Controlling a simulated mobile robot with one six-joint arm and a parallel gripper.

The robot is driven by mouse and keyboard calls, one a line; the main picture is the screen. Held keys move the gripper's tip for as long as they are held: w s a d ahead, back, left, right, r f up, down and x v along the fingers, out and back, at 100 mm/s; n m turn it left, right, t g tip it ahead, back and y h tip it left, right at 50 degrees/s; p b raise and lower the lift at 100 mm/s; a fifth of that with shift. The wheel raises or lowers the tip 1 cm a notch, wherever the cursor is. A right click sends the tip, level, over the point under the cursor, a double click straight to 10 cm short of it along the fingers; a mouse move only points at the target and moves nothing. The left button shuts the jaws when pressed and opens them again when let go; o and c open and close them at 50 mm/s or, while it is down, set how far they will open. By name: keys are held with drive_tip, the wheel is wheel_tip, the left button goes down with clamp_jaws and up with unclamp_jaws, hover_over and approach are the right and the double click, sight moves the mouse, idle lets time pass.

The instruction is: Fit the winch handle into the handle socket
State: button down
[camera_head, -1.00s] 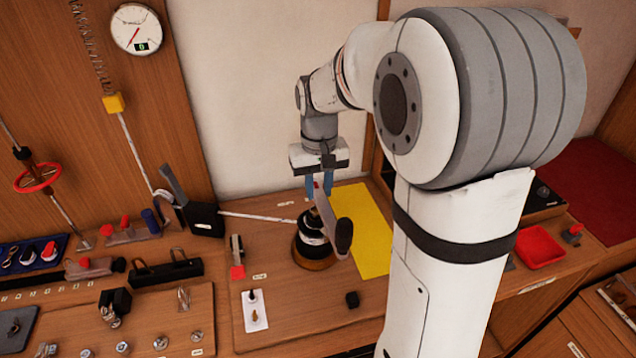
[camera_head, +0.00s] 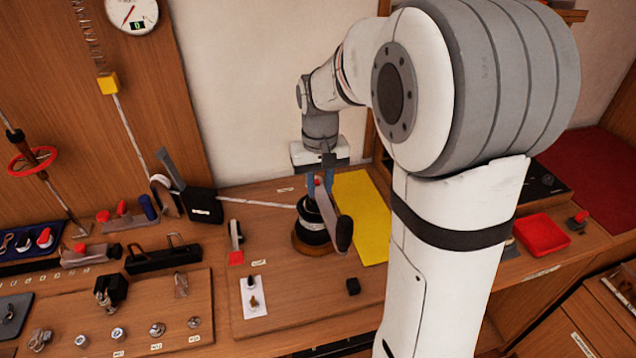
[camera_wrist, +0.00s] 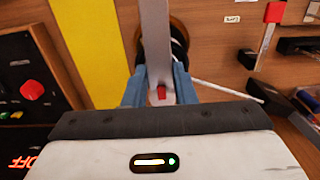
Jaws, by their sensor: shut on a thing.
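The winch handle (camera_head: 328,208) is a grey metal bar with a dark grip at its near end. My gripper (camera_head: 319,183) is shut on the handle's far end, its blue fingers on either side of the bar. The black winch drum (camera_head: 307,232) stands on a round brown base just below. The handle slants across the drum in the head view. In the wrist view the bar (camera_wrist: 157,45) runs up between the fingers, with the drum (camera_wrist: 179,50) behind it. The socket is hidden; I cannot tell whether the handle is seated.
A yellow mat (camera_head: 368,228) lies right of the winch. A white line (camera_head: 258,202) runs to the winch from a black block (camera_head: 203,207) on the left. A red tray (camera_head: 541,236) stands farther right.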

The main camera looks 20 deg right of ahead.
drive_tip(key=shift+f, duration=0.2)
idle(0.4)
drive_tip(key=shift+f+b, duration=0.95)
drive_tip(key=shift+f, duration=0.2)
drive_tip(key=c, duration=1.3)
unclamp_jaws()
drive_tip(key=shift+c, duration=0.2)
drive_tip(key=shift+o, duration=0.3)
drive_tip(key=o, duration=0.5)
